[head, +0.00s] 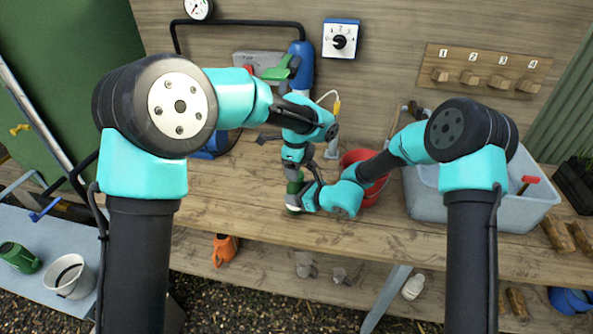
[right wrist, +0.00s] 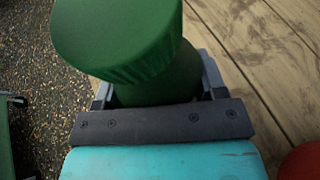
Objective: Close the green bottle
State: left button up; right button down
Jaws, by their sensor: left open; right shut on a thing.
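The green bottle (head: 294,187) stands upright at the front edge of the wooden bench, partly hidden by my grippers. My right gripper (head: 297,198) reaches it from the right and is shut on its body. In the right wrist view the bottle's body (right wrist: 155,90) sits between the fingers. A wide green cap (right wrist: 118,35) with a ridged rim is on top of it; I cannot tell how tightly it sits. My left gripper (head: 293,170) is open and points down above the bottle. It does not show in the right wrist view.
A red bucket (head: 376,190) stands close behind my right wrist. A grey tub (head: 425,205) is to the right. A blue cylinder (head: 303,60) stands at the back wall. The bench (head: 240,205) is bare left of the bottle, and its front edge is close.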

pick_arm(q)
jog(key=shift+r, duration=1.3)
jog(key=shift+o, duration=0.2)
jog(key=o, duration=0.5)
jog(key=r, duration=1.2)
jog(key=shift+s, duration=0.35)
